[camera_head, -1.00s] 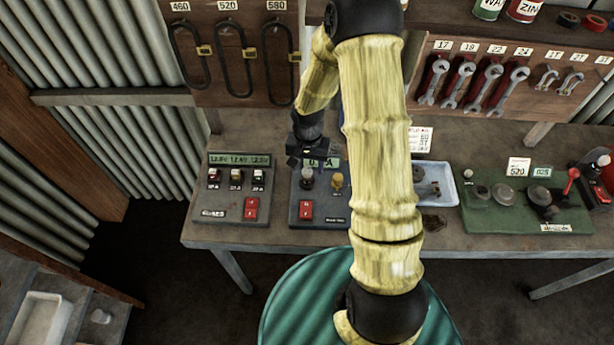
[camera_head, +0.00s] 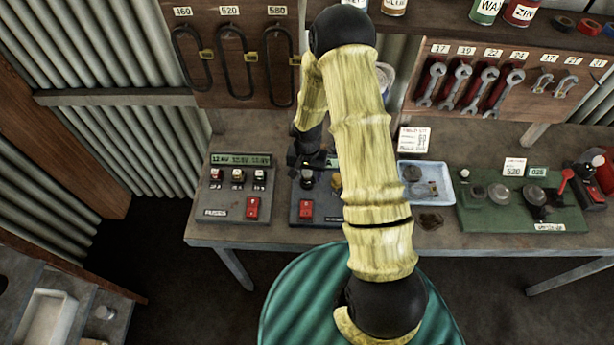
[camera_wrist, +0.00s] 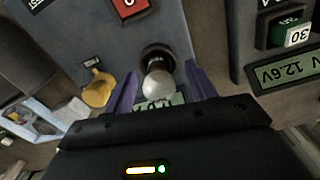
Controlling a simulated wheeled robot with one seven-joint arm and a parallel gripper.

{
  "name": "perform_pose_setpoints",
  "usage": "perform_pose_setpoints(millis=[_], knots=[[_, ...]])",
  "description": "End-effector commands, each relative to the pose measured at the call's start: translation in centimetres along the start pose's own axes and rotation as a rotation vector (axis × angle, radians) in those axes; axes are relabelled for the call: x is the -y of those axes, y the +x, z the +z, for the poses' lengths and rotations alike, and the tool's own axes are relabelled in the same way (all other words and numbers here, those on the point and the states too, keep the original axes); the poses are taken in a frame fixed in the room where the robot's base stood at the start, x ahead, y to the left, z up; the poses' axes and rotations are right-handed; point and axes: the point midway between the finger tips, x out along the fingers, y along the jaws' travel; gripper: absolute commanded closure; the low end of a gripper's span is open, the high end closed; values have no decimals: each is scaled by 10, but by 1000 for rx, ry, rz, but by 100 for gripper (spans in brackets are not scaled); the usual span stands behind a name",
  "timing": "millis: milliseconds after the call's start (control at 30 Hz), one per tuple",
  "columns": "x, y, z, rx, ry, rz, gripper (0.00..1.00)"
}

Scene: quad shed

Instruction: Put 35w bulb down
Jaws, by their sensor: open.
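A pale round bulb (camera_wrist: 158,83) stands in a dark round socket (camera_wrist: 157,57) on a grey test panel, seen in the wrist view. The panel (camera_head: 325,217) lies on the workbench, left of my arm in the head view. My gripper (camera_wrist: 161,93) is open, with one purple finger on each side of the bulb; I cannot tell whether either touches it. In the head view my gripper (camera_head: 307,166) is low over the socket, and the bulb is hard to make out there. The bulb's wattage marking is not readable.
A fuse panel (camera_head: 225,204) stands left of the test panel. The test panel has a red switch (camera_head: 306,208) and a yellow knob (camera_wrist: 97,90). A pale blue tray (camera_head: 440,196) and a green board (camera_head: 480,216) lie to the right. Spanners hang above.

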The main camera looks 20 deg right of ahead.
Motion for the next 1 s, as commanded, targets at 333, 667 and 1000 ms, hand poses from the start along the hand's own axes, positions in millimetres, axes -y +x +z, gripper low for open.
perform_pose_setpoints(millis=[333, 667, 1000], knots=[[0, 0, 0, 0, 0, 0, 48], [0, 0, 0, 0, 0, 0, 93], [0, -8, -1, -2, 1, 0, 93]])
